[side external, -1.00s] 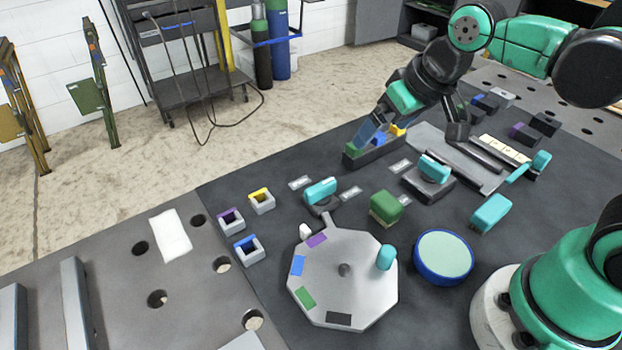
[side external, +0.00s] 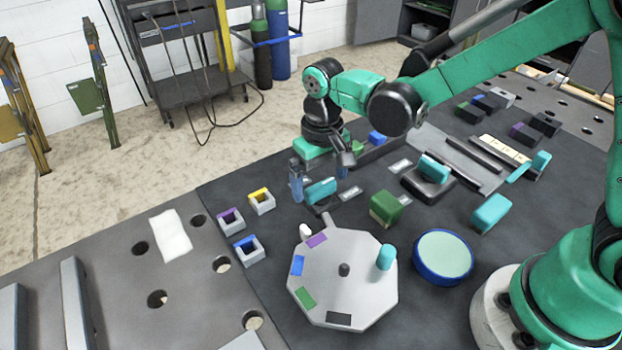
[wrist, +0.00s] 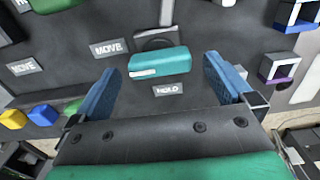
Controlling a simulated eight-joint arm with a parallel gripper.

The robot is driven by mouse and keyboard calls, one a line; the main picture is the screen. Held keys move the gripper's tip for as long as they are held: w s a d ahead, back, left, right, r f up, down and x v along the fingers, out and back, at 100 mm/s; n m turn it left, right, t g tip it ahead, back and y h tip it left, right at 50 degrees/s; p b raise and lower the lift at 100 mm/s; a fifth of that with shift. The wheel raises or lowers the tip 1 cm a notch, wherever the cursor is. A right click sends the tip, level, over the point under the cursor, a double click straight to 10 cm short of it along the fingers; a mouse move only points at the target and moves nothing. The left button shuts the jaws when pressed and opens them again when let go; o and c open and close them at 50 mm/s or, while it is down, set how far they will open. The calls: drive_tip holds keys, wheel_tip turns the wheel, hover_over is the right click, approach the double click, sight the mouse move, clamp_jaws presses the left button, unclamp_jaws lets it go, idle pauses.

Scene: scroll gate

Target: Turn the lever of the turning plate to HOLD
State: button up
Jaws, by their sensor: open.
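The octagonal turning plate (side external: 365,300) lies flat on the dark mat, with coloured patches, a white peg and a teal peg on it. Its teal lever (side external: 321,191) sits on a dark base just behind the plate. In the wrist view the lever (wrist: 160,62) lies crosswise, a white mark at its left end, between the MOVE label (wrist: 108,48) and the HOLD label (wrist: 168,90). My gripper (side external: 320,178) is open above the lever, with one blue finger (wrist: 102,94) to each side of it. I cannot tell how far above it the fingertips are.
A second teal lever (side external: 434,168) on a dark base stands to the right. A green block (side external: 385,208), a round blue-rimmed disc (side external: 443,256) and small grey holders (side external: 262,201) stand around. An open tray with coloured blocks lies behind my gripper.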

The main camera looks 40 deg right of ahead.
drive_tip(key=shift+f, duration=0.65)
